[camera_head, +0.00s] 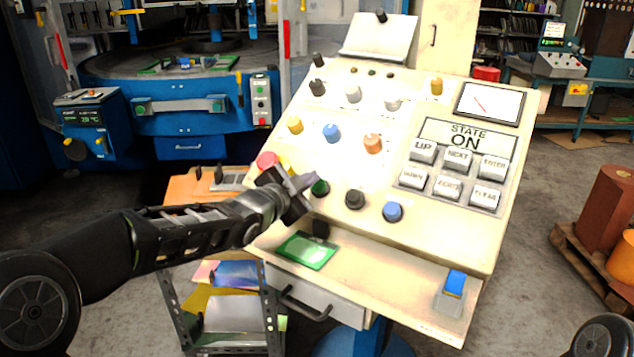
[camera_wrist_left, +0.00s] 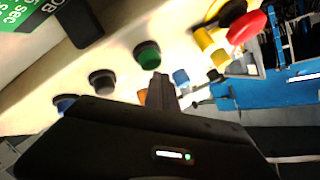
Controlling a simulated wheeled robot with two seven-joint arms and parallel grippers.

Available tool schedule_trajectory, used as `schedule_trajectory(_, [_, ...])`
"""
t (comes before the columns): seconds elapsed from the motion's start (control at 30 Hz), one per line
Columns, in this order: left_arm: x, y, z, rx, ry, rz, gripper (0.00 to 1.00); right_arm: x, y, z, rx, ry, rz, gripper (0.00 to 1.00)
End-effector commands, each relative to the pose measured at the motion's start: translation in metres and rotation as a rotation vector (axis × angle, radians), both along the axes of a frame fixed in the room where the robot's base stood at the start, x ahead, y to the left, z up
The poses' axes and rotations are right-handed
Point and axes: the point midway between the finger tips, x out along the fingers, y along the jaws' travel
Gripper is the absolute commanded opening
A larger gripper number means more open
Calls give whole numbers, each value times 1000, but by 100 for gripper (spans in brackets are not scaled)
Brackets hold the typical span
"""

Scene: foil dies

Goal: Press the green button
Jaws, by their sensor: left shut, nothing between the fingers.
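The green button (camera_head: 320,188) is a round dark-green knob on the slanted cream control panel (camera_head: 300,153). It sits in the lower row, left of a black button (camera_head: 355,199). My left gripper (camera_head: 308,184) is shut and empty, with its fingertips just left of the green button in the head view. In the left wrist view, the green button (camera_wrist_left: 147,54) shows just beyond the tips of my left gripper (camera_wrist_left: 160,80). I cannot tell whether the fingertips touch it. My right gripper is not in view.
A red button (camera_head: 266,160) with yellow around it is left of my gripper. A blue button (camera_head: 392,212) is further right. A green card (camera_head: 306,250) lies on the shelf below. Grey labelled keys (camera_head: 446,184) are at the panel's right.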

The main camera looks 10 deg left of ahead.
Motion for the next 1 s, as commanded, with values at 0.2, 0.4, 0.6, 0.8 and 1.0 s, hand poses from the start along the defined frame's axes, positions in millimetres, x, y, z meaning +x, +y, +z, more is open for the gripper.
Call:
schedule_trajectory(0.2, [-2,1,3,0,-1,0,0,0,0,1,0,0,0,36])
schedule_trajectory(0.4, [-2,1,4,0,-1,0,0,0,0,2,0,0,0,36])
schedule_trajectory(0.6, [-7,3,14,0,-2,1,0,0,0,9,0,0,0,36])
schedule_trajectory(0.8, [-18,7,32,0,-3,0,0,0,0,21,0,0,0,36])
schedule_trajectory(1.0, [-27,11,44,0,-2,1,0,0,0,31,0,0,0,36])
